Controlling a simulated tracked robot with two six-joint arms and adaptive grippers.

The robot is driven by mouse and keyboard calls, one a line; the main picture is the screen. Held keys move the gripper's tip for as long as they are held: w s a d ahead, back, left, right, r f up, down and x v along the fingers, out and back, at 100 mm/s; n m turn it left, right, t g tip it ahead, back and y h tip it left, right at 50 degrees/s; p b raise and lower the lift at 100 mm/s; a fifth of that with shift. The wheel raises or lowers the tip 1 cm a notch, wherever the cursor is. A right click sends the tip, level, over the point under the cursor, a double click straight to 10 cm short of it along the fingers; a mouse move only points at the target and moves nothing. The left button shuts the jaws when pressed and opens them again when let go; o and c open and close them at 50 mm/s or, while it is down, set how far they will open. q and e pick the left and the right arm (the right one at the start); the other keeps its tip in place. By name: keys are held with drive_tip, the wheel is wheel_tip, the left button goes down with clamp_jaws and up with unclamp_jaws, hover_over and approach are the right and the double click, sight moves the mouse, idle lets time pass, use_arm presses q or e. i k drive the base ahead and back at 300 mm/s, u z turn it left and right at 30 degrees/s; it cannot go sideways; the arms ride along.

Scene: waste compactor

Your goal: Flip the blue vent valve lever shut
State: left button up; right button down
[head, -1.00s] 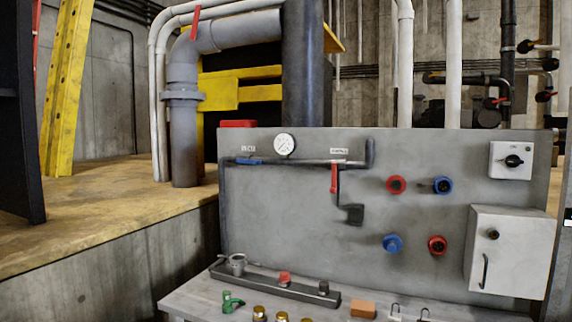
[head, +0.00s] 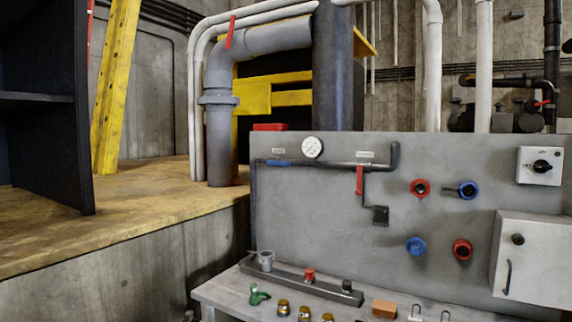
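The blue valve lever (head: 279,163) is on the thin dark pipe (head: 325,163) at the upper left of the grey panel (head: 330,220). It lies flat, in line with the pipe. A small label (head: 278,151) sits just above it, too small to read. A red lever (head: 359,180) farther right on the same pipe hangs straight down. Neither of my grippers shows in the head view.
A round gauge (head: 312,147) is above the pipe. Red and blue round fittings, a switch box (head: 540,166) and a white cabinet (head: 532,262) are on the right. A bench (head: 225,293) with small parts runs below. A concrete ledge (head: 130,215) stands on the left.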

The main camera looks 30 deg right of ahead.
sight(284, 163)
drive_tip(key=z, duration=0.3)
drive_tip(key=i, duration=0.85)
drive_tip(key=z, duration=0.1)
